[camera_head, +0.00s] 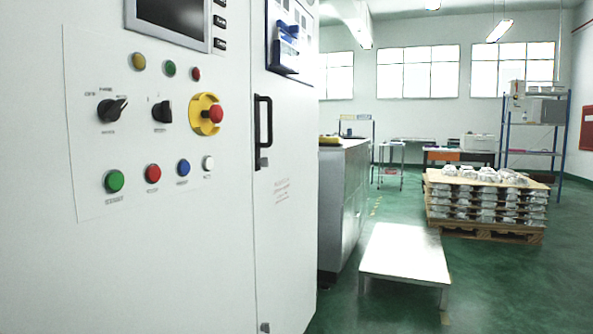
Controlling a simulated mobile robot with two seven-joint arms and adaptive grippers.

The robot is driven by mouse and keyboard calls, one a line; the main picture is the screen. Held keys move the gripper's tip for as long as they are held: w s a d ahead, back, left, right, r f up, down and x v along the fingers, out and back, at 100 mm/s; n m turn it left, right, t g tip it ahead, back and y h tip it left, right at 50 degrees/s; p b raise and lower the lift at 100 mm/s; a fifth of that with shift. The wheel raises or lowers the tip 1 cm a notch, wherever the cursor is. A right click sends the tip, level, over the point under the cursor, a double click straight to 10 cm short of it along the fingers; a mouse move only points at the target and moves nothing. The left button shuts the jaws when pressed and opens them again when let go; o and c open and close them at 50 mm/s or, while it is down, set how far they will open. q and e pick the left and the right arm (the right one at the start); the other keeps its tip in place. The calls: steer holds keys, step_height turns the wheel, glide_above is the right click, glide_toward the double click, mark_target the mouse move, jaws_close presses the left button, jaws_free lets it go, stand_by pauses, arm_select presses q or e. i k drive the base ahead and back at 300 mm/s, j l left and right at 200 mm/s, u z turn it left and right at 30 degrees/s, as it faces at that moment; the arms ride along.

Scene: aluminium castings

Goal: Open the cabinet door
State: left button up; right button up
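A tall white cabinet fills the left of the head view. Its cabinet door (285,215) is a narrow white panel that looks closed, with a thin seam along its left edge. A black vertical handle (264,133) sits near that seam. A blue and grey switch unit (287,45) is mounted above and right of the handle. Left of the seam is a control panel (140,150) with several coloured buttons, two black rotary knobs and a red emergency stop (214,114) on a yellow plate. Neither of my grippers shows in this view.
A low white platform (405,252) stands on the green floor right of the cabinet, beside a grey cabinet (345,200). A pallet (485,230) stacked with castings and a blue-framed shelf (537,138) stand farther back. Green floor (530,290) is clear at the front right.

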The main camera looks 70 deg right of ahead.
mark_target(284, 101)
steer(key=l, duration=0.55)
steer(key=i+l+z, duration=0.15)
steer(key=l, duration=0.4)
steer(key=k+l+z, duration=0.1)
steer(key=z, duration=1.75)
